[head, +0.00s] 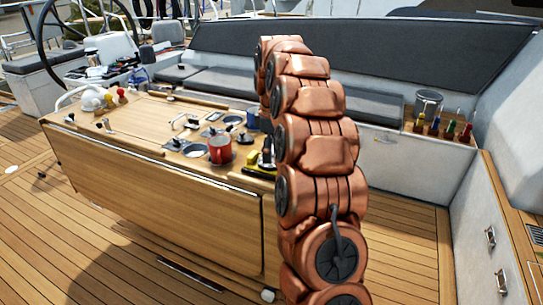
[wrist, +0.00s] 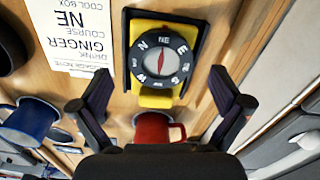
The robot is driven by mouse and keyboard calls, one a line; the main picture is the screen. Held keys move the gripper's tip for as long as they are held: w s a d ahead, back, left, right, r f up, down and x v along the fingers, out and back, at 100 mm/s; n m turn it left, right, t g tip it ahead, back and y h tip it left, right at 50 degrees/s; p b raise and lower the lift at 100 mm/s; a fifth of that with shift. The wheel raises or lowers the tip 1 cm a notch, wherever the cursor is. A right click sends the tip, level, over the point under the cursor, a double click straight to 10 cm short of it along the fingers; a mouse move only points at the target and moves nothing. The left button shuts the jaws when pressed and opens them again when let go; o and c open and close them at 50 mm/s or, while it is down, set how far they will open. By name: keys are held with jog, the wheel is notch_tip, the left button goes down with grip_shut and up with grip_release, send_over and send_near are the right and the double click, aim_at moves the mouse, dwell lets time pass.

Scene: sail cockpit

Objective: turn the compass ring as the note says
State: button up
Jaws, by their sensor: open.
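The compass (wrist: 137,35) has a yellow body and a black, white-lettered ring (wrist: 184,64) around a pale dial with a red needle. In the wrist view NE is at the ring's top, N upper left, E upper right, W lower left and S lower right. The note (wrist: 75,30), upside down at the upper left, reads "DRINK GINGER", "COURSE NE" and "COOL BOX". My gripper (wrist: 160,88) is open, one finger on each side of the compass's near end, nothing between them gripped. In the head view the yellow compass (head: 254,161) is partly hidden by my arm.
A red mug (head: 220,148) stands close to the compass on the wooden table (head: 150,125). A blue mug (wrist: 30,122) is at left in the wrist view. A rack of coloured-handled tools (head: 440,128) and a metal pot (head: 428,103) stand at the right. Deck is clear in front.

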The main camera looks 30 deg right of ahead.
notch_tip(320, 180, up, 10)
jog(key=shift+f, duration=0.15)
dwell(0.5)
jog(key=shift+a, duration=0.1)
dwell(0.5)
jog(key=s+a+f+m, duration=0.2)
jog(key=s+a+m, duration=0.1)
jog(key=s+a, duration=1.3)
jog(key=s+a+f+m+g, duration=0.1)
jog(key=s+a+f, duration=0.3)
jog(key=s, duration=0.7)
jog(key=s+a+f+m, duration=0.4)
jog(key=s+f, duration=0.3)
jog(key=s, duration=0.4)
jog(key=shift+s+g, duration=0.15)
jog(key=shift+g, duration=0.25)
jog(key=shift+a, duration=0.1)
